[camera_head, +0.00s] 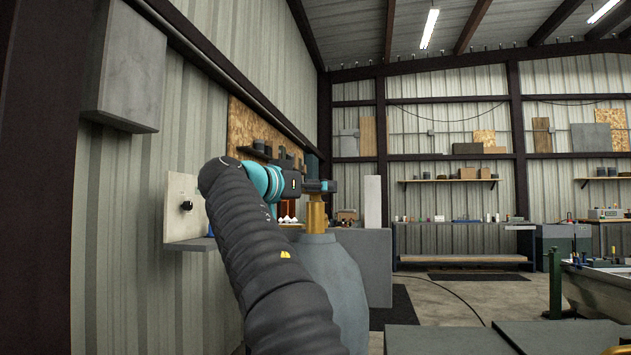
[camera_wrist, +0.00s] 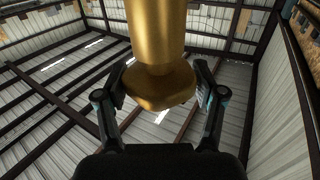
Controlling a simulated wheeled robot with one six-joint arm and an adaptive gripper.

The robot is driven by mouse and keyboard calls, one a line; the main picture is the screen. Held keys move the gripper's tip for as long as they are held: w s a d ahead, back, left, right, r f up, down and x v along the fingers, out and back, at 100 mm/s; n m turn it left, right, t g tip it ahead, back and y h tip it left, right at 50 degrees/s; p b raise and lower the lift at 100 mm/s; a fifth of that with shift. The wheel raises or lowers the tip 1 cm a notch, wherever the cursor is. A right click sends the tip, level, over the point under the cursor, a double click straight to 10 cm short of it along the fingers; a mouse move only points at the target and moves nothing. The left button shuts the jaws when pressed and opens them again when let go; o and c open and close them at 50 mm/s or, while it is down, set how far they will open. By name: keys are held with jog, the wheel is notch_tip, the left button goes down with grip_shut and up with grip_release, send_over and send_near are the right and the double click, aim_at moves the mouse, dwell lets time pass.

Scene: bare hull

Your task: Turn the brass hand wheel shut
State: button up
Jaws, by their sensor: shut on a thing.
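The brass hand wheel (camera_wrist: 160,92) shows in the wrist view as a wide, angular end on a thick brass stem (camera_wrist: 156,28). My gripper (camera_wrist: 163,80) has one dark finger on each side of this wide part and is shut on it. In the head view the brass piece (camera_head: 317,217) stands upright on top of a grey rounded body (camera_head: 335,275). My gripper (camera_head: 320,187) is at its upper end there, at the far end of my arm. The contact of the fingers is too small to make out in the head view, and any mark on the wheel is not visible.
A corrugated wall with a pale panel (camera_head: 183,207) bearing a black knob is close on the left. A grey box (camera_head: 127,72) hangs above it. Grey cabinets (camera_head: 370,265) stand behind the brass piece.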

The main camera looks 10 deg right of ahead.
dwell(0.5)
jog(key=o, duration=1.2)
jog(key=shift+c, duration=0.2)
jog(key=v, duration=1.2)
jog(key=shift+w, duration=0.1)
